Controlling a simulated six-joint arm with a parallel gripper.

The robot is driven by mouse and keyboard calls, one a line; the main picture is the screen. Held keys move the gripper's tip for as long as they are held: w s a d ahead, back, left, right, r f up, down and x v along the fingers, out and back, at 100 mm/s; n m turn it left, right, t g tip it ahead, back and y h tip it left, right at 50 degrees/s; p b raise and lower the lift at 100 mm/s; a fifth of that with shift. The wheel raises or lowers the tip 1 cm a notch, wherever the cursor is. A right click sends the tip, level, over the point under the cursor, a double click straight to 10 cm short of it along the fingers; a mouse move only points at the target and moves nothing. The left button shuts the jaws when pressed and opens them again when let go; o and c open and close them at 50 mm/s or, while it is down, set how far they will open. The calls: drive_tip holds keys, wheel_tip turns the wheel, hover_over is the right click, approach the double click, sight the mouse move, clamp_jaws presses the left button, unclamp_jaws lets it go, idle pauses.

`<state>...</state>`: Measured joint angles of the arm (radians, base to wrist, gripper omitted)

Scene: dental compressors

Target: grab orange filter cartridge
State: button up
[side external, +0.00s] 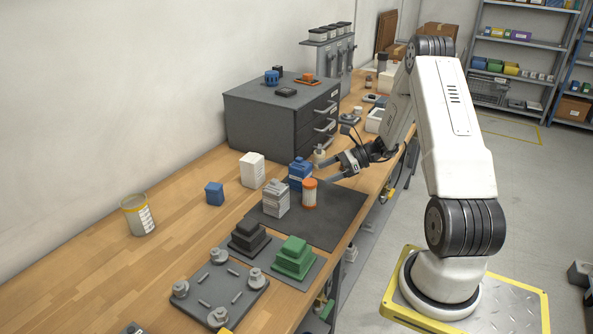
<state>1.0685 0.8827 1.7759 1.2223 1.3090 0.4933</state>
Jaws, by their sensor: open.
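The orange filter cartridge (309,194) stands upright on a dark mat (335,213) on the wooden bench. It has an orange top and a pale body with an orange lower band. My gripper (325,171) is open and reaches in from the right, just above and to the right of the cartridge in the picture. Its jaws look empty and appear apart from the cartridge, but the exact gap cannot be told from this one view.
A blue block-shaped part (299,173) and a grey part (276,199) stand close beside the cartridge. A green stepped block (294,257) and a dark one (248,236) sit in front. A grey drawer cabinet (262,122) stands behind. The mat's right part is clear.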

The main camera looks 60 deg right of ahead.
sight(311, 181)
drive_tip(key=shift+f, duration=0.55)
drive_tip(key=shift+w, duration=0.1)
drive_tip(key=shift+x, duration=1.2)
drive_tip(key=shift+a, duration=0.15)
drive_tip(key=shift+x, duration=2.55)
drive_tip(key=shift+f, duration=0.1)
clamp_jaws()
